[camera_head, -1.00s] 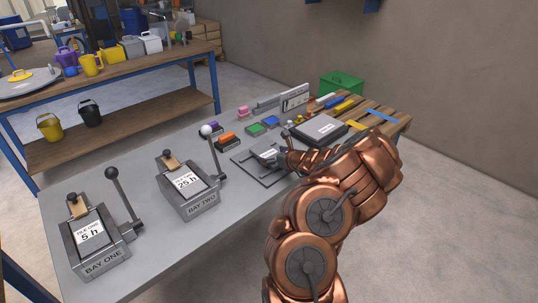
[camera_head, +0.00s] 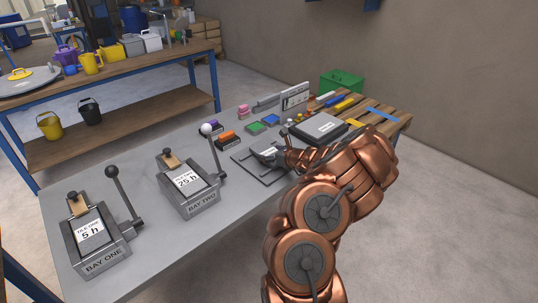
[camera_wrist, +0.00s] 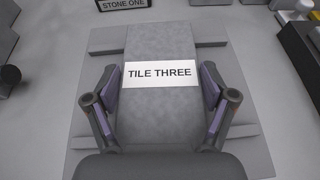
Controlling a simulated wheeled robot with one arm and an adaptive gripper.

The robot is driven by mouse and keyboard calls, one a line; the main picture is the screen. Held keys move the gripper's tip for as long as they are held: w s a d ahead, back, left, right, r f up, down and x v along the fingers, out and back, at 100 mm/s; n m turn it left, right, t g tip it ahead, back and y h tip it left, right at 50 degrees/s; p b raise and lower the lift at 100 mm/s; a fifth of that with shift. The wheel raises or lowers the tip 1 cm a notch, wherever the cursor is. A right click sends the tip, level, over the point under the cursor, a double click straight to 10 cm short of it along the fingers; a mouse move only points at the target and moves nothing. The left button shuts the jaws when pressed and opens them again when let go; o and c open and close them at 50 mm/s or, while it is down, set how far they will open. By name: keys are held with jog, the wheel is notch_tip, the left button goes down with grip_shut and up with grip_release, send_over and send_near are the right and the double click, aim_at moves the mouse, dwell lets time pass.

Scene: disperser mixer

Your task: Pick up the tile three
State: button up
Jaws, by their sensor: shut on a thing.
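Tile three (camera_wrist: 160,110) is a grey rectangular slab with a white label reading "TILE THREE" in the wrist view. My gripper (camera_wrist: 161,100) has one finger on each long side of it and is shut on it. In the head view tile three (camera_head: 268,152) shows small at the gripper's end, partly hidden by my gripper (camera_head: 278,156). A flat grey plate with rails (camera_wrist: 85,150) lies beneath the tile. I cannot tell whether the tile still touches the plate.
Bay two (camera_head: 201,205) and bay one (camera_head: 103,264), clamps with upright levers, stand to the left on the grey bench. A dark block labelled stone one (camera_wrist: 124,4) lies beyond the tile.

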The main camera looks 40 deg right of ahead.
jog(key=shift+c, duration=1.1)
jog(key=shift+r, duration=0.15)
